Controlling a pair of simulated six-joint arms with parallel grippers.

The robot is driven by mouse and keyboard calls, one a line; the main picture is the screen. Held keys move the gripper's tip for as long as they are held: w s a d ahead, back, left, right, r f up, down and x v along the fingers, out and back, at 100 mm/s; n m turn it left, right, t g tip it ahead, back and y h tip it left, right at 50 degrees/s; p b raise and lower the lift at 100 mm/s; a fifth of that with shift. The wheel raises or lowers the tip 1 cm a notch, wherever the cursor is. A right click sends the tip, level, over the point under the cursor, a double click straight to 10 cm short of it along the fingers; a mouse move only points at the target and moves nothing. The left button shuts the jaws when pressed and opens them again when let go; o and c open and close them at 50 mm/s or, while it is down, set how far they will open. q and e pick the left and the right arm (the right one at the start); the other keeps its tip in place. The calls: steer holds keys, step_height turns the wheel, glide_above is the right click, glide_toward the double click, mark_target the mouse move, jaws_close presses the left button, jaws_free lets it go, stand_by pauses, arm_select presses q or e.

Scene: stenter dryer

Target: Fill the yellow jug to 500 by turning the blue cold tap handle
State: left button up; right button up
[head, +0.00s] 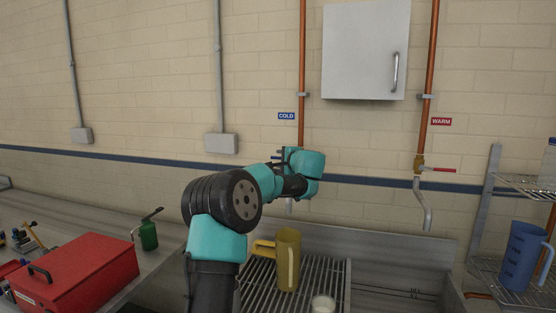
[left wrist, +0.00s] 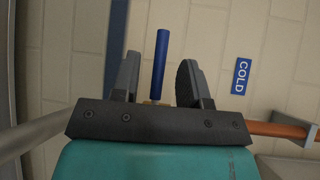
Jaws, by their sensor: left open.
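The yellow jug (head: 288,262) stands upright on a slatted rack in the sink, its handle to the left. Its water level and markings cannot be read. The cold tap on the left copper pipe is mostly hidden behind my left wrist in the head view. In the left wrist view the blue cold tap handle (left wrist: 161,62) lies between the two fingers of my left gripper (left wrist: 158,75). That gripper is open, with a visible gap on each side of the handle. My right gripper is in neither view.
The warm tap with its red handle (head: 440,169) is at the right. A white cabinet (head: 365,50) hangs above. A red toolbox (head: 75,273) and green oil can (head: 148,235) stand at the left.

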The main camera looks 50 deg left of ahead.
mark_target(279, 158)
arm_select(q)
steer(key=shift+x, duration=1.5)
jaws_close()
